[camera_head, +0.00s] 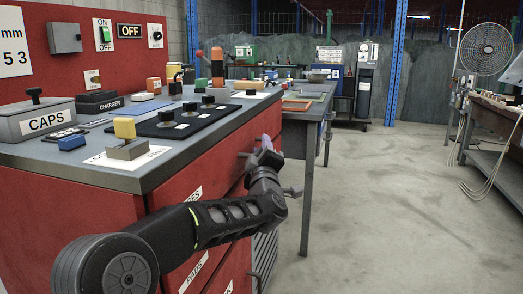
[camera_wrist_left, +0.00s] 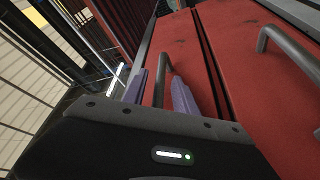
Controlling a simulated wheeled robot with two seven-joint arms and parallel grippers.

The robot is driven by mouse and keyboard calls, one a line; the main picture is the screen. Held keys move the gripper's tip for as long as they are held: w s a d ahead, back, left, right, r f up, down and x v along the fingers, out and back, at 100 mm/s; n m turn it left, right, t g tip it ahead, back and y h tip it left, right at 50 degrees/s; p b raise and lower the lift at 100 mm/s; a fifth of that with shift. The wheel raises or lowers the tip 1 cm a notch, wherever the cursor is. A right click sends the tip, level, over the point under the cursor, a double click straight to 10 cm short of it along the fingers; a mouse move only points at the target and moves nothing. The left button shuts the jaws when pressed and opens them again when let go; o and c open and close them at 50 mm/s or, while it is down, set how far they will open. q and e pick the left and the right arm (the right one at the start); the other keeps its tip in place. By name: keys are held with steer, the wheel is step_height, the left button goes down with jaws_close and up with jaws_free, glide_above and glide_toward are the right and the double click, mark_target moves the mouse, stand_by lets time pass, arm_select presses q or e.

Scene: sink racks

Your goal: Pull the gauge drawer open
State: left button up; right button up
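The red drawer cabinet (camera_head: 220,165) stands at the left with white labels on its front; I cannot read a gauge label. Its drawers look shut. My left gripper (camera_head: 268,152) is at the upper part of the cabinet's front, with my arm covering part of the drawers. In the left wrist view, my left gripper (camera_wrist_left: 158,80) has its two purple fingers apart, one on each side of a dark bar handle (camera_wrist_left: 164,66) on a red drawer front (camera_wrist_left: 180,45). The fingers do not visibly clamp it. My right gripper is not in view.
The grey worktop (camera_head: 150,175) above the drawers holds a CAPS box (camera_head: 45,121), a charger (camera_head: 100,102) and a black mat with knobs (camera_head: 185,122). Another drawer handle (camera_wrist_left: 290,45) shows at the right in the wrist view. The concrete floor (camera_head: 400,200) to the right is clear.

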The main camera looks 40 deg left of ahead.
arm_select(q)
steer(key=shift+c, duration=0.4)
jaws_close()
stand_by(0.9)
